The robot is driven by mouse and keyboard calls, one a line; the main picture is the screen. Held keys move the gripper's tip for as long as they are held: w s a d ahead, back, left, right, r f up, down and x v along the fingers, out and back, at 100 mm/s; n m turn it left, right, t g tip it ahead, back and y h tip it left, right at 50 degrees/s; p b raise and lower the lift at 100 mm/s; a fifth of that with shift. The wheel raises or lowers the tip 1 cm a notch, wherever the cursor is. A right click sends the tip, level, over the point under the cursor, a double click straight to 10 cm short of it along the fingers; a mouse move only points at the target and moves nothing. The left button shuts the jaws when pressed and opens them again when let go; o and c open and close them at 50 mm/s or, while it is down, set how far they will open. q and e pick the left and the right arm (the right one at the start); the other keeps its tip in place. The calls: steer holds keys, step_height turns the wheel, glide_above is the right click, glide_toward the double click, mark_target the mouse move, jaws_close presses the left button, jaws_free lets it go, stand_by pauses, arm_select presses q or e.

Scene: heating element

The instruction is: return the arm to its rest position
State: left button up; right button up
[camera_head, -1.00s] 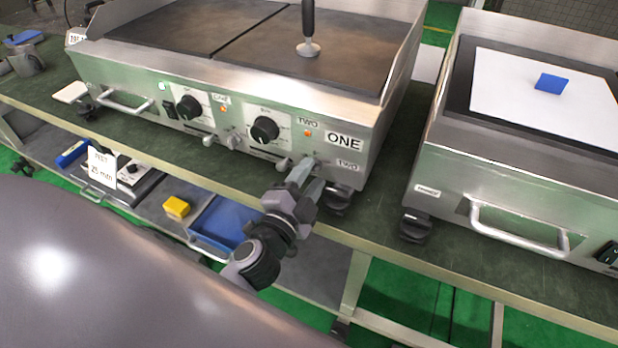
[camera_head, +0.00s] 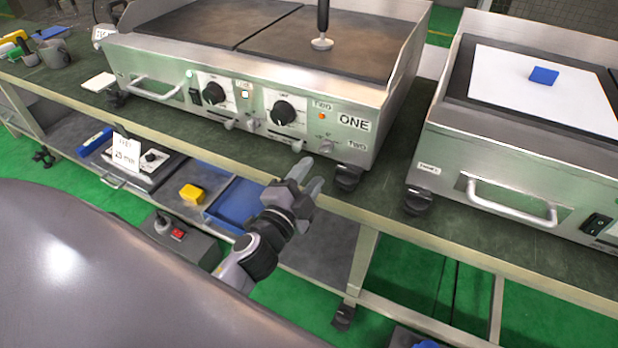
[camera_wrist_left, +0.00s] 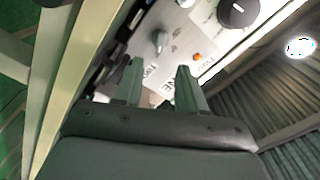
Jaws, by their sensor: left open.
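My left gripper (camera_head: 312,175) is open and empty. In the head view it is in front of the bench edge, below the right end of the griddle (camera_head: 335,95). A gap shows between its fingers and the griddle's front panel. In the left wrist view its two fingers (camera_wrist_left: 158,70) are spread, with a small lever switch (camera_wrist_left: 160,40), a black knob (camera_wrist_left: 238,12) and an orange lamp (camera_wrist_left: 197,57) beyond them. My right gripper is in neither view.
The bench edge (camera_head: 400,220) runs just past the gripper. A second appliance (camera_head: 450,165) with a blue block (camera_head: 544,75) stands at right. The lower shelf holds a blue tray (camera_head: 238,205) and a yellow block (camera_head: 192,193).

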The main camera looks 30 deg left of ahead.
arm_select(q)
steer(key=shift+s, duration=0.1)
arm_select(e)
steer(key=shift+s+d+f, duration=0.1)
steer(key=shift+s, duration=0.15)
arm_select(q)
steer(key=s+d+f+n+g+h, duration=0.2)
steer(key=s+d+f+n+g, duration=0.25)
steer(key=s, duration=0.45)
steer(key=s+d+f+n+g+h, duration=0.25)
steer(key=s+f+n, duration=0.25)
steer(key=s+f, duration=0.3)
steer(key=a+r+y+p, duration=0.1)
steer(key=r+p, duration=0.6)
steer(key=p, duration=0.3)
steer(key=s+a+r+p, duration=0.1)
steer(key=a+r+p, duration=0.1)
steer(key=r+p, duration=0.6)
steer(key=shift+a+g+y+p, duration=0.3)
steer(key=shift+y+p, duration=0.05)
steer(key=shift+p, duration=0.6)
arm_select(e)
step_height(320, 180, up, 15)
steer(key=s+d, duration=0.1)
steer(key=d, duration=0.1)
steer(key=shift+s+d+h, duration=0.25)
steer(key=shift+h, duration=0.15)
